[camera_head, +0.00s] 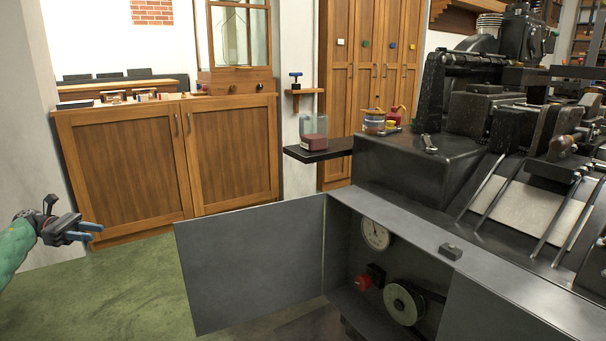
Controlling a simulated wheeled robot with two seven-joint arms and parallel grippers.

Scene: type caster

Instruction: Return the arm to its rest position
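My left gripper (84,232) is at the left edge of the head view, on the end of my green arm. Its two blue-tipped fingers are apart with a gap between them, and nothing shows between them. It hangs over the green floor, in front of the wooden cabinet and left of the grey door, touching neither. My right gripper is not in view.
The grey door (250,262) stands open from the type caster (400,185), with a gauge (375,234), a red knob (363,282) and a round wheel (403,303) inside. A wooden cabinet (125,170) stands behind. Green floor (130,290) is clear left of the door.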

